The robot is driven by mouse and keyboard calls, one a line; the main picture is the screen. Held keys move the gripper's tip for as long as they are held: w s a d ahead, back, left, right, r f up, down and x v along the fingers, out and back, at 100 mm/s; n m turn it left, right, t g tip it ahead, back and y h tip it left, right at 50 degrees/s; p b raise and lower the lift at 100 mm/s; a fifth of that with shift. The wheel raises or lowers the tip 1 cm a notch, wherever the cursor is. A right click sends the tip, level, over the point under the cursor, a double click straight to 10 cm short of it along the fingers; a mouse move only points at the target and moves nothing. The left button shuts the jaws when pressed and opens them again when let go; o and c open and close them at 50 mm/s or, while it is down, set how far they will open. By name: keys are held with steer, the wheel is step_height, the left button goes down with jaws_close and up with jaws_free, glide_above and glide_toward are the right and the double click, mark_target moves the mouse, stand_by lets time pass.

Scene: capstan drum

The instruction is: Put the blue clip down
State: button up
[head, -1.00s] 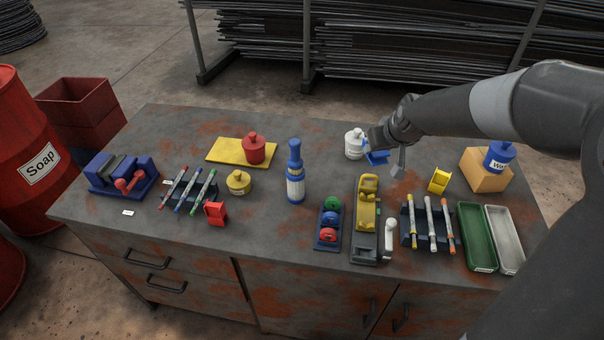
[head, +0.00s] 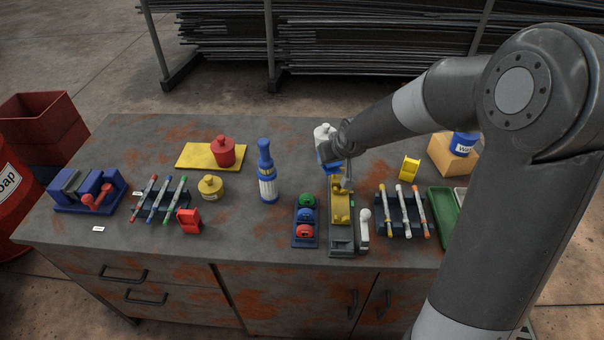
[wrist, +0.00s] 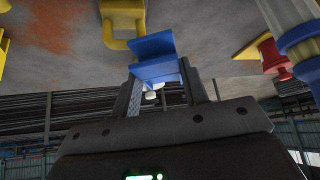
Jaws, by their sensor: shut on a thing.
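The blue clip (head: 331,170) is in my gripper (head: 340,164), above the back middle of the table, and is mostly hidden by the hand in the head view. In the wrist view the blue clip (wrist: 155,55) sits between the two fingertips of my gripper (wrist: 160,82), which is shut on it. The bare tabletop (head: 130,165) lies below. In the head view the clip appears just behind a yellow fixture on a grey base (head: 341,205). I cannot tell its exact height above the table.
A white bottle (head: 321,132) is close behind my gripper. A blue bottle (head: 266,172) stands to the left. A yellow clip (head: 409,168) and a pen rack (head: 402,212) are to the right. A red clip (head: 189,218) is at the front left. Table between blue bottle and yellow board (head: 193,155) is clear.

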steer(key=shift+w+a+f, duration=0.3)
steer(key=shift+a+f, duration=0.5)
steer(key=shift+a, duration=0.5)
steer(key=shift+w+a+f, duration=0.35)
steer(key=shift+a+f, duration=0.45)
steer(key=shift+a, duration=0.5)
steer(key=shift+w+a+f, duration=0.3)
steer(key=shift+a+f, duration=0.5)
steer(key=shift+a, duration=0.5)
steer(key=shift+f, duration=2.05)
steer(key=shift+f, duration=0.15)
steer(key=o, duration=0.9)
steer(key=shift+o, duration=0.2)
